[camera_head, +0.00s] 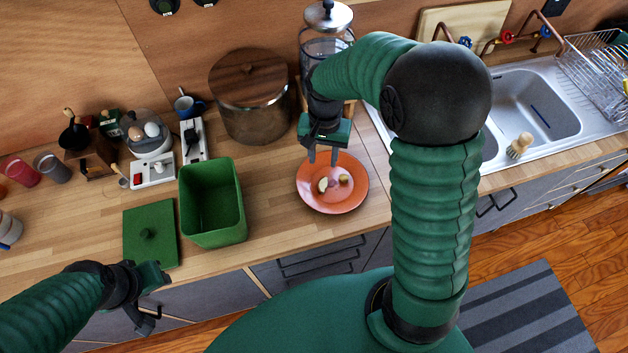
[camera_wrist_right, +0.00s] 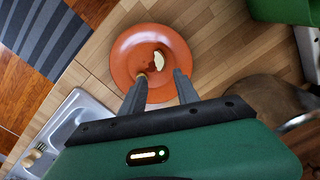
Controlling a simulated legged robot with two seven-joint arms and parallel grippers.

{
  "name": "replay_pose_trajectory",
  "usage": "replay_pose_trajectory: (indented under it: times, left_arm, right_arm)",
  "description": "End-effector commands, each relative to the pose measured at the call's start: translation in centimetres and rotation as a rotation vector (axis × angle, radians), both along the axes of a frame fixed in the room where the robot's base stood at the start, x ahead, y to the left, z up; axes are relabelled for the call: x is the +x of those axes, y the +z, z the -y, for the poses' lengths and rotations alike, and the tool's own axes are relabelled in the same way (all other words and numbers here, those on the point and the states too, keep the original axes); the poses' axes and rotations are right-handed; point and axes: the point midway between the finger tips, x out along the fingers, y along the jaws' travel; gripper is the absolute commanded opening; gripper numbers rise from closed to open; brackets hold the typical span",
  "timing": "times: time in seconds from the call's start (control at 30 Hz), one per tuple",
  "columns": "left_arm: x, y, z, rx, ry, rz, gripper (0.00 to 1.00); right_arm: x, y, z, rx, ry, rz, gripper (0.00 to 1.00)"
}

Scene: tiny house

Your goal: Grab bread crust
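An orange plate (camera_head: 345,200) lies on the wooden counter and also shows in the right wrist view (camera_wrist_right: 122,62). On it are a pale crust-like piece (camera_head: 323,185), also in the wrist view (camera_wrist_right: 159,59), and a small brownish piece (camera_head: 344,178), also in the wrist view (camera_wrist_right: 141,77). I cannot tell for sure which is the bread crust. My right gripper (camera_head: 322,160) is open and empty above the plate's back edge, fingers pointing down. My left gripper (camera_head: 155,300) is in front of the counter edge, away from the plate; its fingers' opening is unclear.
A green open bin (camera_head: 213,205) stands left of the plate, with its green lid (camera_head: 151,236) on the counter beside it. A wood-lidded pot (camera_head: 252,110) and a glass press (camera_head: 326,45) stand behind. The sink (camera_head: 535,100) is at right. Bare counter lies between bin and plate.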

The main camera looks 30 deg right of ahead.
Motion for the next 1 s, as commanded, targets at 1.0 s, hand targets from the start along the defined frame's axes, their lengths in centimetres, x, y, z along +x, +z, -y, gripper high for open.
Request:
replay_pose_trajectory:
  times: [1.0]
  left_arm:
    - [0.0,1.6,0.0,0.0,0.0,0.0,0.36]
  right_arm:
    - [0.2,-13.1,0.4,-0.001,0.003,0.001,0.28]
